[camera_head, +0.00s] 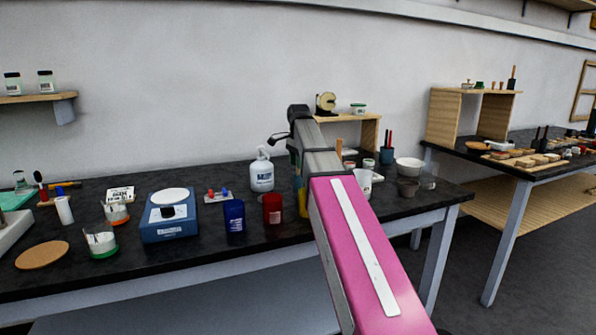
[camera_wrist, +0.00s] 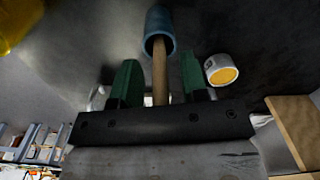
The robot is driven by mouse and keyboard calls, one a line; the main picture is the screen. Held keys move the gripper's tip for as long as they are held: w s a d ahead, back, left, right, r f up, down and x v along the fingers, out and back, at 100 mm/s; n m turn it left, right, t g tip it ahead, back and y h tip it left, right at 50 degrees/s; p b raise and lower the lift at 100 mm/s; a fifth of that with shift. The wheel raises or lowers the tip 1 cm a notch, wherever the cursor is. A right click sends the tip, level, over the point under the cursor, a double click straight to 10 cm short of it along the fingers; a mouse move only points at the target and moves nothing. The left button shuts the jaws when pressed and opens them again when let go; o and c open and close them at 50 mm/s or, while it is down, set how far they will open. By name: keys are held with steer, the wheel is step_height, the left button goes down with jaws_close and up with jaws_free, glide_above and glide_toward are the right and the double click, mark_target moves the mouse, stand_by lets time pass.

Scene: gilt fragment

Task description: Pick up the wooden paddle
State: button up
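The wooden paddle shows as a light brown stick (camera_wrist: 159,72) in the wrist view, with one end inside a blue cup (camera_wrist: 159,22). My gripper (camera_wrist: 160,60) has its two green fingers apart, one on each side of the stick, with a visible gap on both sides. I see no contact. In the head view a brown upright stick (camera_head: 339,147) just right of my arm looks like the same paddle. My pink and grey arm hides the lower part of it, its cup and most of my gripper there.
A white jar with a yellow-orange top (camera_wrist: 221,70) sits close beside the cup. On the black bench are a yellow cup (camera_head: 303,203), a red cup (camera_head: 272,208), a white jug (camera_head: 262,172) and a blue pen cup (camera_head: 386,156). A wooden shelf (camera_head: 368,134) stands behind.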

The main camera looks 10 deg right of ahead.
jaws_close()
steer(key=shift+r, duration=0.1)
